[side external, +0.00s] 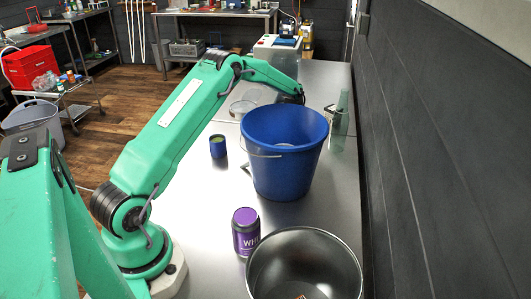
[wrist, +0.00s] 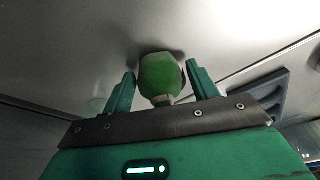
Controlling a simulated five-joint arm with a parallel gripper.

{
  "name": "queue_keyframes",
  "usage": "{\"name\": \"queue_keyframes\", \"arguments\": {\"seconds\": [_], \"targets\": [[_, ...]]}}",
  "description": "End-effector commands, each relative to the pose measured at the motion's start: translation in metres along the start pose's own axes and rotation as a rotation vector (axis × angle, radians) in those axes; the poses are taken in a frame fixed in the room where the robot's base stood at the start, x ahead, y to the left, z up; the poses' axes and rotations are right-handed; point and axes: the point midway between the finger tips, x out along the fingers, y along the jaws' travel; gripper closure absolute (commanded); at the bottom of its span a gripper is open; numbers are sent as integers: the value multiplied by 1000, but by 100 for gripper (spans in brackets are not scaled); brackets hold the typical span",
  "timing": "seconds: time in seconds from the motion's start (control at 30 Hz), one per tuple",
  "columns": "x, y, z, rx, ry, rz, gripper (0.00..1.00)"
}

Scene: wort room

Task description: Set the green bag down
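The green bag (wrist: 162,78) is between the two fingers of my gripper (wrist: 161,70) in the wrist view. It has a rounded body and a narrow pale neck toward the wrist. In the side view my gripper end (side external: 292,96) is low over the far part of the bench, partly hidden behind the blue bucket (side external: 288,165). The bag cannot be made out there.
Greenish glassware (side external: 339,125) stands near the dark right wall (side external: 440,150). A white machine (side external: 277,54) stands behind.

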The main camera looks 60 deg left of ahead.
Motion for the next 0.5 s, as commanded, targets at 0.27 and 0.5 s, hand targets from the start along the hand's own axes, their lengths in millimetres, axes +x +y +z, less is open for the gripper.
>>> {"name": "queue_keyframes", "arguments": {"seconds": [0.27,0.5], "targets": [[0,0,0,0,0,0,35],[-7,0,-1,0,1,0,35]]}}
